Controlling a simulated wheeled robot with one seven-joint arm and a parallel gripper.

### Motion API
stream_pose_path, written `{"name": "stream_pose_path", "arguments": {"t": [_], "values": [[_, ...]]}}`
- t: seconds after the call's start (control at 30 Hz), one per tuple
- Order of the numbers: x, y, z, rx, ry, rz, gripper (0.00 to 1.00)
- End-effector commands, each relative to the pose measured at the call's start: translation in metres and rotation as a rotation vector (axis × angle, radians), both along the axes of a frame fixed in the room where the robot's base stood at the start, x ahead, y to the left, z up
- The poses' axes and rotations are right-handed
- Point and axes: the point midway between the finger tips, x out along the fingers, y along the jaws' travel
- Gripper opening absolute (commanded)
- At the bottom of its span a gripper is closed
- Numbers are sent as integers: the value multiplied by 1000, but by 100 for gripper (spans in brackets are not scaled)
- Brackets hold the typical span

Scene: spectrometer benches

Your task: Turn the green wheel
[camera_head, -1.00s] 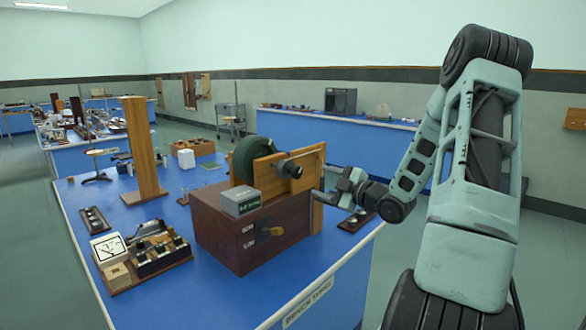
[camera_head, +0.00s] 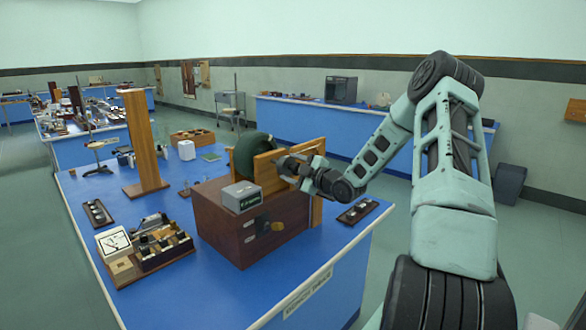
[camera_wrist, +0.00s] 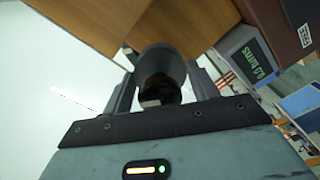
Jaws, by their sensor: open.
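The dark green wheel (camera_head: 246,152) stands upright in a wooden frame (camera_head: 318,157) on top of a brown wooden box (camera_head: 232,232) on the near bench. My gripper (camera_head: 290,166) is at the frame's near side, in front of the wheel. In the wrist view, a dark round knob or shaft end (camera_wrist: 160,62) sticks out from the wood between the fingers of my gripper (camera_wrist: 163,85). The fingers are open, one on each side of it. I cannot tell whether they touch it. The wheel itself cannot be made out in the wrist view.
A grey box with a green display (camera_head: 241,196) sits on the brown box, close to my gripper. A meter board (camera_head: 146,250) and a tall wooden post (camera_head: 141,140) stand to the left on the blue bench (camera_head: 200,300). A small dark plate (camera_head: 357,211) lies to the right.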

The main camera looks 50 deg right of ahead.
Motion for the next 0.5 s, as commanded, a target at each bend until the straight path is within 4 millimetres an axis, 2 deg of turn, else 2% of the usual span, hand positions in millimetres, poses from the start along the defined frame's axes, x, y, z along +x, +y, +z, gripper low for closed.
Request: {"name": "stream_pose_path", "arguments": {"t": [0.07, 0.27, 0.3, 0.5], "values": [[0, 0, 0, 0, 0, 0, 59], [0, 0, 0, 0, 0, 0, 3], [0, 0, 0, 0, 0, 0, 0], [0, 1, -5, -37, 2, 3, 0]]}}
